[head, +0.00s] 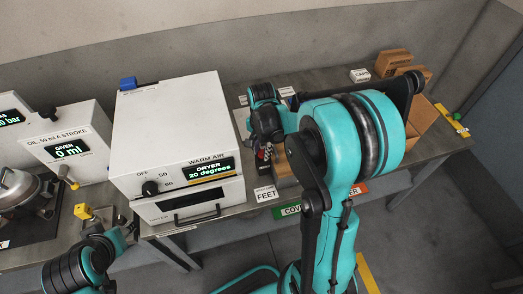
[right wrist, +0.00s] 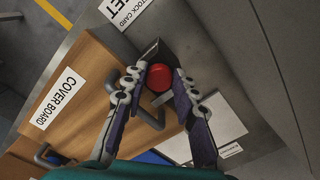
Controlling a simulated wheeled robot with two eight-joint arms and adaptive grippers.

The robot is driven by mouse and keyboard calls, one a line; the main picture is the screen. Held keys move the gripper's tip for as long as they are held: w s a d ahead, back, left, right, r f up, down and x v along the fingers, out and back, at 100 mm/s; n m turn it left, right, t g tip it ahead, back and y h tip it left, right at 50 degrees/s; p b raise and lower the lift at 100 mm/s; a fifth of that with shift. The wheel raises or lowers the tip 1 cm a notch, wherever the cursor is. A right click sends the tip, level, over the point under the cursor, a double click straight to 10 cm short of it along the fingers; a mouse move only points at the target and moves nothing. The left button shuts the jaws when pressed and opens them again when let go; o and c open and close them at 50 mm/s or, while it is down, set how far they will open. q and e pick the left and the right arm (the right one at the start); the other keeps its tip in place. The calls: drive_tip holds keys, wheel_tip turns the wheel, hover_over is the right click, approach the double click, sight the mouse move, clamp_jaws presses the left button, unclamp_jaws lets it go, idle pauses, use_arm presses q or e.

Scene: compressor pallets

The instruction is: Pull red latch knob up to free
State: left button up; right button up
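The red latch knob (right wrist: 160,78) is a round red cap in the right wrist view. My right gripper (right wrist: 160,72) is open, with one finger to the left and one to the right of the knob. The knob sits between the fingertips, with small gaps seeming to remain; I cannot tell whether either finger touches it. In the head view my right gripper (head: 264,160) points down beside the dryer, and the knob is not clearly made out there.
The white dryer (head: 165,135) stands close to the left of my right gripper. A wooden box labelled COVER BOARD (right wrist: 85,95) and a grey handle (right wrist: 150,118) lie close to the knob. A FEET card (head: 266,194) is at the table's front edge.

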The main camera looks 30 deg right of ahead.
sight(261, 154)
clamp_jaws()
wheel_tip(261, 154, up, 2)
drive_tip(key=shift+p, duration=0.7)
drive_tip(key=shift+f, duration=0.1)
drive_tip(key=o, duration=0.8)
unclamp_jaws()
wheel_tip(261, 154, up, 12)
